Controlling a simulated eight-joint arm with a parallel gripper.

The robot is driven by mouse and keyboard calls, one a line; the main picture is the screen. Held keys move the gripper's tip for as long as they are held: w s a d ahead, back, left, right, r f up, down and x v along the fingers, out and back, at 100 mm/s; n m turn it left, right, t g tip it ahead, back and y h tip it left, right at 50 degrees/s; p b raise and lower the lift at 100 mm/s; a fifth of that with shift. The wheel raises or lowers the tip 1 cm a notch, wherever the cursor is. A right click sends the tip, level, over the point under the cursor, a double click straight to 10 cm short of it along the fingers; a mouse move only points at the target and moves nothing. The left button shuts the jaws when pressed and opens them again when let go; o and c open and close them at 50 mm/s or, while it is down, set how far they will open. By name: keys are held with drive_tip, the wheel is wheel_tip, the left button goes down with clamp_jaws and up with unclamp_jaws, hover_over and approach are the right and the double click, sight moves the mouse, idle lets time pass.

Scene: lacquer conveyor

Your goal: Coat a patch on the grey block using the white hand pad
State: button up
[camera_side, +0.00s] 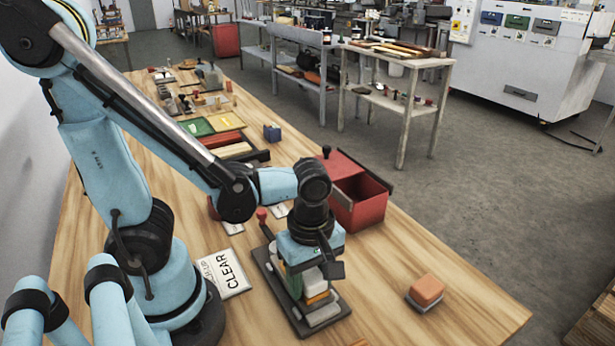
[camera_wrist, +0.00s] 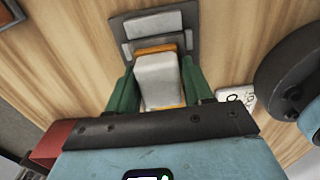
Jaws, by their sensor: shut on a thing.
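My gripper (camera_side: 309,278) is shut on a white pad with an orange layer, the white hand pad (camera_side: 313,280). In the wrist view the pad (camera_wrist: 160,80) sits between my green fingers (camera_wrist: 158,72). It is above a dark tray (camera_side: 302,322). A light grey block (camera_side: 322,316) lies on the tray, and its far part (camera_wrist: 153,23) shows beyond the pad in the wrist view. The pad hides the rest of the block. I cannot tell whether the pad touches it.
An orange block on a grey base (camera_side: 427,290) stands to the right. A red open box (camera_side: 357,203) stands behind my gripper. A white CLEAR card (camera_side: 225,274) lies to the left. The front right of the wooden table (camera_side: 470,310) is bare.

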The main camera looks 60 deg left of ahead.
drive_tip(key=shift+d, duration=0.5)
drive_tip(key=r, duration=0.2)
drive_tip(key=shift+s+d+r, duration=0.1)
drive_tip(key=shift+d+r, duration=0.1)
drive_tip(key=shift+r, duration=3)
drive_tip(key=w+d, duration=0.7)
drive_tip(key=w, duration=0.4)
hover_over(384, 259)
wheel_tip(384, 259, down, 8)
drive_tip(key=shift+r, duration=0.25)
drive_tip(key=shift+f, duration=2)
drive_tip(key=shift+f, duration=0.35)
